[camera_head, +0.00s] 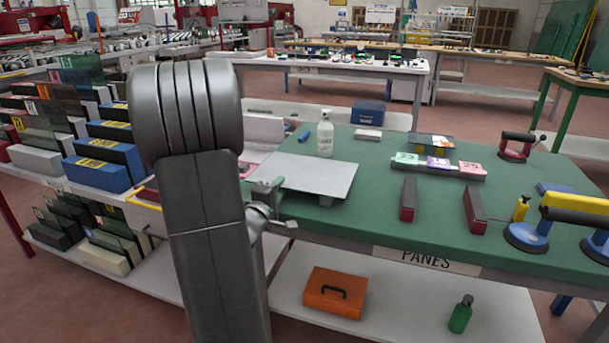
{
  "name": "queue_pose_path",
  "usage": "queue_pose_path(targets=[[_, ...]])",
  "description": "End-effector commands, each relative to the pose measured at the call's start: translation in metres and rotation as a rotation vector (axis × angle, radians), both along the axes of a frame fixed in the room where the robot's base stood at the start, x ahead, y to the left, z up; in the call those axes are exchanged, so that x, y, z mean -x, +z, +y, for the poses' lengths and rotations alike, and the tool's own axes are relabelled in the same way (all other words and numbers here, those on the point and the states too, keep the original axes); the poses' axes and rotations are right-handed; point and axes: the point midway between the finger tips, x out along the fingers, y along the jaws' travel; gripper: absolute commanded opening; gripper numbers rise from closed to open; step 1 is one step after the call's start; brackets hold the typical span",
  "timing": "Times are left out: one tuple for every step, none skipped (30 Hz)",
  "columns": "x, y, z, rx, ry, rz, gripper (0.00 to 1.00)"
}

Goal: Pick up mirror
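A flat, pale grey rectangular panel (318,174), possibly the mirror, lies level on the green-topped bench (400,238), slightly raised on a small support. I cannot tell for certain that it is the mirror. My dark grey arm rises in front at left centre and hides part of the racks and bench edge.
A spray bottle (325,134) stands behind the panel. Two dark red-sided blocks lie right of it, near a labelled holder (438,168). Suction lifters (527,235) crowd the right end. Glass racks (95,150) stand left. An orange toolbox (335,292) is on the lower shelf.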

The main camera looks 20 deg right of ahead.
Motion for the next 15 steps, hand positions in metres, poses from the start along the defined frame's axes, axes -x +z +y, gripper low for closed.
queue_pose_path(targets=[[-0.0052,-0.0022,-0.0047,0.000,-0.003,0.000,0.29],[-0.0075,-0.0020,-0.0064,0.000,-0.003,0.000,0.29],[-0.0101,-0.0017,-0.0081,-0.001,-0.002,0.001,0.29],[-0.0115,-0.0014,-0.0089,-0.001,-0.002,0.001,0.29],[-0.0123,-0.0011,-0.0094,-0.001,-0.002,0.001,0.29],[-0.0128,-0.0009,-0.0096,-0.001,-0.001,0.001,0.29],[-0.0130,-0.0007,-0.0096,-0.001,-0.001,0.001,0.29],[-0.0129,-0.0006,-0.0094,-0.001,-0.001,0.001,0.29],[-0.0128,-0.0006,-0.0094,-0.001,0.000,0.001,0.29],[-0.0128,-0.0006,-0.0093,-0.001,0.000,0.001,0.29],[-0.0128,-0.0006,-0.0093,-0.001,0.000,0.001,0.29],[-0.0127,-0.0006,-0.0092,-0.001,0.000,0.001,0.23],[-0.0127,-0.0006,-0.0092,-0.001,0.000,0.001,0.17],[-0.0127,-0.0007,-0.0092,-0.001,0.000,0.001,0.11],[-0.0127,-0.0007,-0.0091,-0.001,0.000,0.001,0.04]])
